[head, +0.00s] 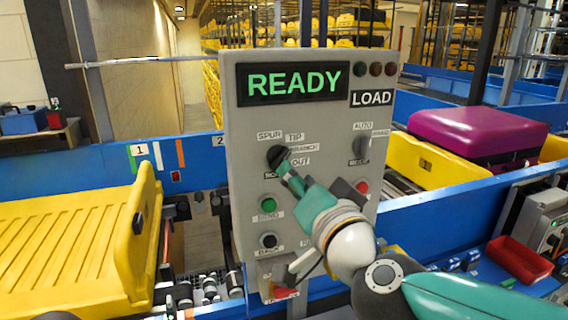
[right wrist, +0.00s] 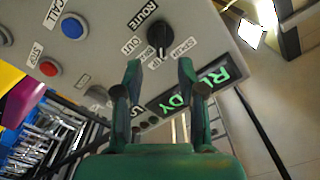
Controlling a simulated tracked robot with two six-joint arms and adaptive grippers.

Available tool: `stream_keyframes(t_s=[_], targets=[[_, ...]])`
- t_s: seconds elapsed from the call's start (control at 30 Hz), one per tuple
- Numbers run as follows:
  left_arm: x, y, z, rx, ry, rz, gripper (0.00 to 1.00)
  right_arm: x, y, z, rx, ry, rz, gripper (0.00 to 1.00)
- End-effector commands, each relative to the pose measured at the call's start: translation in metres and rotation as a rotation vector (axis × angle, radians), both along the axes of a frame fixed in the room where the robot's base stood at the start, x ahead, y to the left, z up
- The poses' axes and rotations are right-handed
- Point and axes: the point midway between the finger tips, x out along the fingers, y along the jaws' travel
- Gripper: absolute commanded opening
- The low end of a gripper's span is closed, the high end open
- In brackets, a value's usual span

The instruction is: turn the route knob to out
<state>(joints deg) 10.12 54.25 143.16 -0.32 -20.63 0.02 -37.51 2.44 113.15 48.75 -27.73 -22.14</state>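The black route knob (head: 279,156) is on the upper left of the grey control panel (head: 240,130), with the labels SPUR, TIP, BRANCH and OUT around it. In the right wrist view the knob (right wrist: 158,36) lies just beyond my fingertips. Its exact pointer setting is hard to read. The OUT label (right wrist: 131,45) is beside it there. My right gripper (head: 286,170) reaches toward the knob from the lower right. In the wrist view its two green fingers (right wrist: 158,72) are apart with nothing between them. I cannot tell whether a finger touches the knob. My left gripper is not in view.
The panel's display (head: 294,82) reads READY, with a LOAD label below it. A green button (head: 267,204) and a black button (head: 268,241) are below the knob. A yellow tray (head: 80,245) stands left; a purple suitcase (head: 475,130) is right.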

Motion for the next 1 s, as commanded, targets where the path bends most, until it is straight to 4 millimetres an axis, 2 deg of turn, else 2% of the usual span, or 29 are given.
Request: stream_keyframes(t_s=[0.1,0.3,0.5,0.77,0.8,0.87,1.0], targets=[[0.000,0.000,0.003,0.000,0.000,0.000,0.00,0.025,0.008,0.000,-0.002,0.002,-0.001,0.40],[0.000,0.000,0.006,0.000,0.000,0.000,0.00,0.054,0.017,0.001,0.000,0.001,-0.001,0.40],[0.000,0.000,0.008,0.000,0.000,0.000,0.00,0.066,0.021,0.000,0.000,0.001,0.001,0.40],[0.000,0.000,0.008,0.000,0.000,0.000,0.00,0.067,0.022,0.000,0.000,0.000,0.001,0.40],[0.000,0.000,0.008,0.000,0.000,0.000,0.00,0.067,0.022,0.000,0.000,0.000,0.001,0.38],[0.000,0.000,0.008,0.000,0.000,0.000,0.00,0.067,0.022,0.000,0.000,0.000,0.001,0.28],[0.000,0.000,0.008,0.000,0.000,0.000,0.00,0.067,0.022,0.000,0.000,0.000,0.001,0.05]])
